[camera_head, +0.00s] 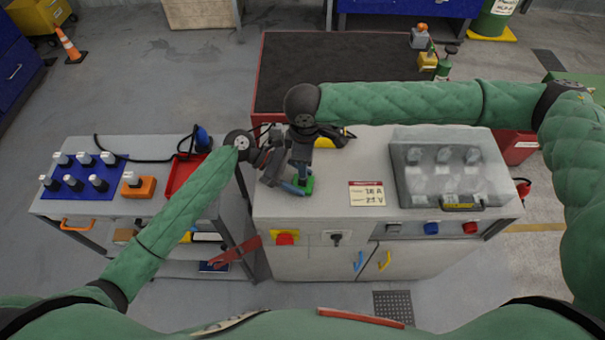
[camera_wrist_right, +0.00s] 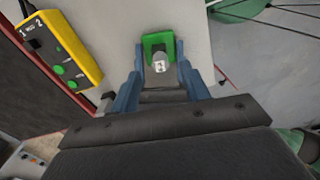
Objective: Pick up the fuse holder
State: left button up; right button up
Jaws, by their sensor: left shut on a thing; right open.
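A green fuse holder (camera_wrist_right: 159,46) with a pale fuse in it lies on the light cabinet top. In the head view its green part (camera_head: 306,184) shows beside my right gripper. In the right wrist view my right gripper (camera_wrist_right: 164,75) is open, its blue fingers either side of the holder; I cannot tell if they touch it. In the head view the right gripper (camera_head: 296,187) points down at the cabinet top. My left gripper (camera_head: 268,163) is close on its left, dark and partly overlapped. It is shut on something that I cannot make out.
A yellow pendant (camera_wrist_right: 64,48) lies near the holder. A clear cover (camera_head: 440,165) and a label card (camera_head: 367,194) are on the cabinet's right. The left table holds a blue mat (camera_head: 110,168) with several fuses, an orange holder (camera_head: 139,187) and a red tray (camera_head: 181,175).

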jog(key=f, duration=0.5)
jog(key=shift+w+a, duration=0.1)
jog(key=shift+a, duration=0.15)
grip_shut()
